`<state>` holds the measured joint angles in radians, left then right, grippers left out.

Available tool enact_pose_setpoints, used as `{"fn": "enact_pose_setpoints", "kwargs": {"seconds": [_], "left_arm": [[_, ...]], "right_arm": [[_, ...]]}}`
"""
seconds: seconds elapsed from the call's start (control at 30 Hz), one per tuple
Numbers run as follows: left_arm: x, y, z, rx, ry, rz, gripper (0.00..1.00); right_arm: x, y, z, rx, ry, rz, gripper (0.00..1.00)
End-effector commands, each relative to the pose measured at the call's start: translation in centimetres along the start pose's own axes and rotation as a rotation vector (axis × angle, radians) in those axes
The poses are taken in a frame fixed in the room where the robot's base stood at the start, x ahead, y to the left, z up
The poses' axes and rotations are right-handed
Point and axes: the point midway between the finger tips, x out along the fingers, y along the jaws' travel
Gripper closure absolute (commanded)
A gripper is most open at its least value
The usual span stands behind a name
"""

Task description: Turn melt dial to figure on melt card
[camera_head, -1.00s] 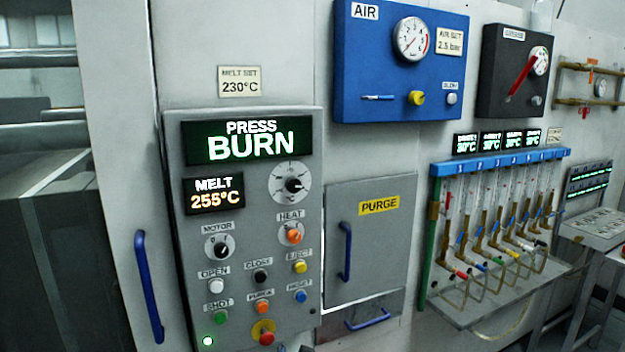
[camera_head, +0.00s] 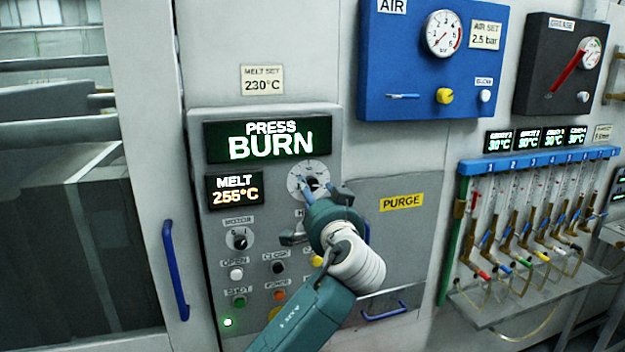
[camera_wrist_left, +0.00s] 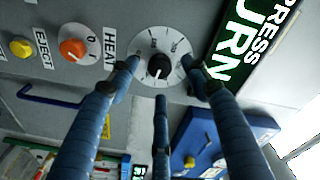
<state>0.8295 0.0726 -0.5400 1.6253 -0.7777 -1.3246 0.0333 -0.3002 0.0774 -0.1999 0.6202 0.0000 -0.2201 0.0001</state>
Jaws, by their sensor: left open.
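The melt dial (camera_head: 311,183) is a black knob on a round white scale, right of the melt display (camera_head: 234,189), which reads 255°C. The melt card (camera_head: 262,80) above the panel reads MELT SET 230°C. My left gripper (camera_head: 317,197) is open in front of the dial and partly covers its lower side. In the left wrist view the dial knob (camera_wrist_left: 158,66) shows between the spread blue fingers of the gripper (camera_wrist_left: 161,80). The fingers look apart from the knob; contact cannot be told. The knob's exact pointing is too small to read. My right gripper is not in view.
The press display (camera_head: 267,139) reads PRESS BURN. The motor knob (camera_head: 239,239) and several push buttons lie below the dial. The heat knob (camera_wrist_left: 73,50) shows beside the dial in the wrist view. The purge door (camera_head: 400,230) and blue air box (camera_head: 400,60) are to the right.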

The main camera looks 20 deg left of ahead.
Motion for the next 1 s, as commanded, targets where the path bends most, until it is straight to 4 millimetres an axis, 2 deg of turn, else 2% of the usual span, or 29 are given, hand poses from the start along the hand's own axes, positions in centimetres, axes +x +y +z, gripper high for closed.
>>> {"fn": "enact_pose_setpoints", "kwargs": {"seconds": [0.03,0.23,0.4,0.63,0.8,0.87,1.0], "left_arm": [[1.0,-0.3,-0.3,0.003,-0.003,0.0,0.52],[3.5,-0.1,-0.2,0.002,0.0,0.001,0.52],[4.2,0.1,0.0,-0.001,0.0,0.002,0.52],[4.2,0.1,0.0,-0.001,0.001,0.003,0.52],[4.2,0.1,0.0,-0.001,0.0,0.003,0.86],[4.2,0.1,0.1,-0.001,0.0,0.003,0.96],[4.2,0.2,0.1,-0.003,0.0,0.003,0.97]], "right_arm": [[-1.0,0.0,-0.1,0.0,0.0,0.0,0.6],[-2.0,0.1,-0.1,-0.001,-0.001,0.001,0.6],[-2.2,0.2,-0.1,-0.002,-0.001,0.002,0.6],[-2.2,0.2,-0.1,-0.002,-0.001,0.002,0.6],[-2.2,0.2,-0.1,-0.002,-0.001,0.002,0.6],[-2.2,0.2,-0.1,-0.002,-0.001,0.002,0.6],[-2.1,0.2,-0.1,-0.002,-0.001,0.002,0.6]]}}
